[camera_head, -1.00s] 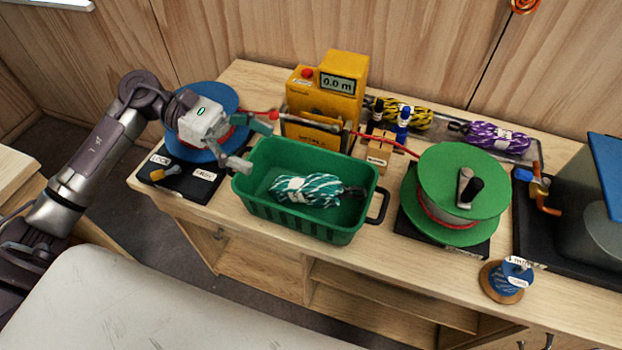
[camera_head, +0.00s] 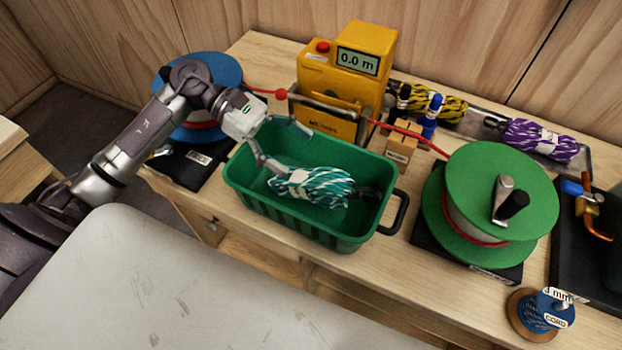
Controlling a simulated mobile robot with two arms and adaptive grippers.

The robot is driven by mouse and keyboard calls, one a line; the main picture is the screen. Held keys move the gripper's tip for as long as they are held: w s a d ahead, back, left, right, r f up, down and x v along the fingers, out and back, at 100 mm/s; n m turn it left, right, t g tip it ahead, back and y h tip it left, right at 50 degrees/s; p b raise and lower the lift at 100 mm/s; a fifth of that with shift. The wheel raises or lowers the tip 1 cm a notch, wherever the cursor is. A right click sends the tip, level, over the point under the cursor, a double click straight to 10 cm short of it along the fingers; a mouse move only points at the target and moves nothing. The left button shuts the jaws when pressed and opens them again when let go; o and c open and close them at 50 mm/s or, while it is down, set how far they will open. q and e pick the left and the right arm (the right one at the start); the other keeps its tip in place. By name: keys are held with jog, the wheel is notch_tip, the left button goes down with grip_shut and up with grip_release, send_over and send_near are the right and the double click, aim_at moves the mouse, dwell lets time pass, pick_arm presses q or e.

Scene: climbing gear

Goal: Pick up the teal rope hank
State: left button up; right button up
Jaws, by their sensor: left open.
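The teal rope hank (camera_head: 325,187), teal and white with a pale band and a dark end, lies in the green crate (camera_head: 297,228) in the middle of the bench. My left gripper (camera_head: 285,150) reaches over the crate's back left corner. Its fingers are spread apart with nothing between them. One finger comes down close to the hank's left end; I cannot tell whether it touches. My right gripper is not in view.
A yellow metering machine (camera_head: 345,80) stands right behind the crate. A blue reel (camera_head: 205,85) is at the left, a green reel (camera_head: 500,205) at the right. Yellow (camera_head: 440,104) and purple (camera_head: 538,140) hanks lie in a tray behind. A cord spool (camera_head: 540,312) stands at the front right.

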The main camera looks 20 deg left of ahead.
aim_at(324, 176)
pick_arm(q)
jog(key=x, duration=0.3)
jog(key=shift+w+d+p, duration=0.1)
jog(key=shift+d+p, duration=0.25)
jog(key=shift+p, duration=0.05)
jog(key=shift+d+f+p, duration=0.3)
jog(key=shift+d+p, duration=0.15)
jog(key=x, duration=0.1)
jog(key=p+x, duration=0.2)
jog(key=shift+s+d+f, duration=0.2)
jog(key=shift+s+f, duration=0.1)
jog(key=shift+f, duration=0.05)
jog(key=shift+d+f, duration=0.25)
jog(key=shift+d, duration=0.1)
jog(key=shift+a, duration=0.1)
jog(key=shift+c, duration=0.3)
